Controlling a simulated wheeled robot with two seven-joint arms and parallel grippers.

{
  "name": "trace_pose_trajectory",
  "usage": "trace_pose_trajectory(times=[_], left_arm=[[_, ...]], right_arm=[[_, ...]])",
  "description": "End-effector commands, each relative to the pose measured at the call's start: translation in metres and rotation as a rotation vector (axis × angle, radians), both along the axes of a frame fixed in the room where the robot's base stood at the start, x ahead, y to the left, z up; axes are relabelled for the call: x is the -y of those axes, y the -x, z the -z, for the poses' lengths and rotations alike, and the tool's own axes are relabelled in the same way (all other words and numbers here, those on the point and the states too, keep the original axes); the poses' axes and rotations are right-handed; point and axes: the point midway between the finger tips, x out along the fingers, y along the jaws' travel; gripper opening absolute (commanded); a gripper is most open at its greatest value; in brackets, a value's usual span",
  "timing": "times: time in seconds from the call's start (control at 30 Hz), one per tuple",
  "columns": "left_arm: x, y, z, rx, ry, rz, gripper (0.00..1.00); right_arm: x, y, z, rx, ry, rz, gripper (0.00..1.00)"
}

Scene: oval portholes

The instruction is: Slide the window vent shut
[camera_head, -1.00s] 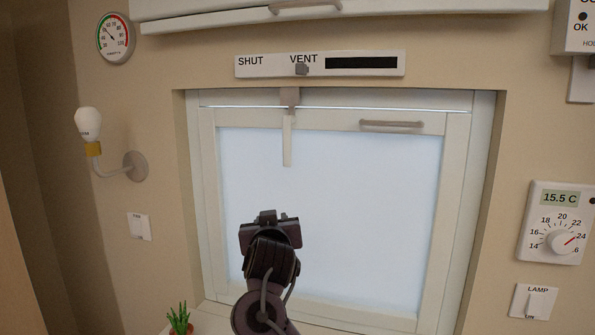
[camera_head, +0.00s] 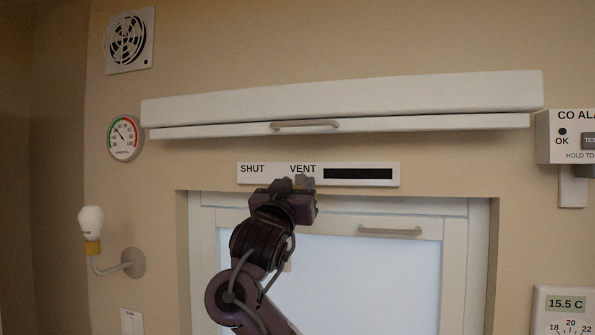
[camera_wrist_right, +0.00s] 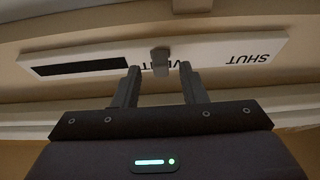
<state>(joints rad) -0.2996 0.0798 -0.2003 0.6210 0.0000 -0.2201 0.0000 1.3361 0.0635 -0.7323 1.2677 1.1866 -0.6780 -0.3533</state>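The window vent (camera_head: 270,173) is a white strip above the window, marked SHUT at its left and VENT near its middle, with a dark slot at its right. Its small grey knob (camera_head: 307,181) is by the word VENT. In the right wrist view the vent strip appears upside down, and the knob (camera_wrist_right: 160,61) is between the tips of my right gripper (camera_wrist_right: 157,72), with a gap on each side. In the head view my right gripper (camera_head: 292,183) is just below the strip and partly hides the knob's left side. My left gripper is not in view.
A white blind cassette (camera_head: 340,98) with a handle juts out above the vent. The window (camera_head: 360,270) is below. A lamp (camera_head: 92,224) and a round dial (camera_head: 125,138) are at left, a CO alarm (camera_head: 570,140) at right.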

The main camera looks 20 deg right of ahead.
Motion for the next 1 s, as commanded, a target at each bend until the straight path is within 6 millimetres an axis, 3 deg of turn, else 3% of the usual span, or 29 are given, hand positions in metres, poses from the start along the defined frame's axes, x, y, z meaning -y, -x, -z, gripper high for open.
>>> trace_pose_trajectory(times=[0.1,0.43,0.73,1.0], left_arm=[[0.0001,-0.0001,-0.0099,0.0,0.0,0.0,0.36],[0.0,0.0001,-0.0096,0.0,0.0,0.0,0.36],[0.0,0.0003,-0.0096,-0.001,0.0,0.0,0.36],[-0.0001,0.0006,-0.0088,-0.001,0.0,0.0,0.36]], right_arm=[[0.0052,-0.008,-0.0056,-0.001,0.0,0.0,0.38],[0.0072,-0.0111,-0.0039,-0.001,-0.001,-0.001,0.38],[0.0071,-0.0109,-0.0041,-0.001,-0.001,-0.001,0.0],[0.0073,-0.0106,-0.0038,0.0,-0.002,-0.002,0.0]])
